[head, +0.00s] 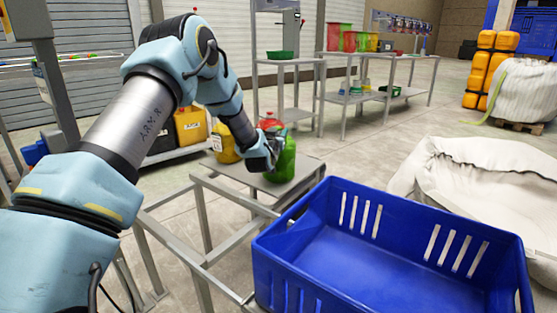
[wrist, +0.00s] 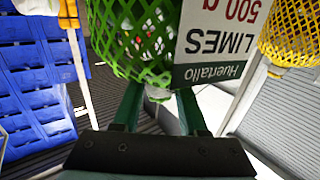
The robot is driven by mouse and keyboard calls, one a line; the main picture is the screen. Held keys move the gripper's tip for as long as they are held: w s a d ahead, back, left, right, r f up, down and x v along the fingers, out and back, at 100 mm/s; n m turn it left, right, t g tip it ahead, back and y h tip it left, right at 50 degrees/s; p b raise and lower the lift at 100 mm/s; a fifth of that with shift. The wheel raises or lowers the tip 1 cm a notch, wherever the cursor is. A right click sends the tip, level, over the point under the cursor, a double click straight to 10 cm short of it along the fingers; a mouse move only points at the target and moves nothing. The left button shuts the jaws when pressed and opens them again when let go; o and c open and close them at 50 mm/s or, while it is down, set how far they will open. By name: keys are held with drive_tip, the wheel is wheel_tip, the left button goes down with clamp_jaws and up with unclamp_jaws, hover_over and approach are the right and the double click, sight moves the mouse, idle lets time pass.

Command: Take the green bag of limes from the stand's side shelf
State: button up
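The green net bag of limes (head: 284,162) is upright on the grey side shelf (head: 305,172) of the stand. In the wrist view the green net (wrist: 135,40) appears upside down, with a white label (wrist: 215,45) reading "LIMES". My gripper (head: 272,146) is at the upper part of the bag. In the wrist view, the two dark green fingers of my gripper (wrist: 158,100) are apart, with the bag's narrow end between or just beyond them. The fingertips are partly hidden by the net, so contact is unclear.
A red bag (head: 270,121) and a yellow bag (head: 226,146) are close by the green one. A blue crate (head: 400,215) stands in front on the right. A white sack (head: 490,175) is beyond it. Tables with coloured bins (head: 350,40) are behind.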

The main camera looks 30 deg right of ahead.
clamp_jaws()
idle(0.7)
drive_tip(key=shift+r, duration=0.1)
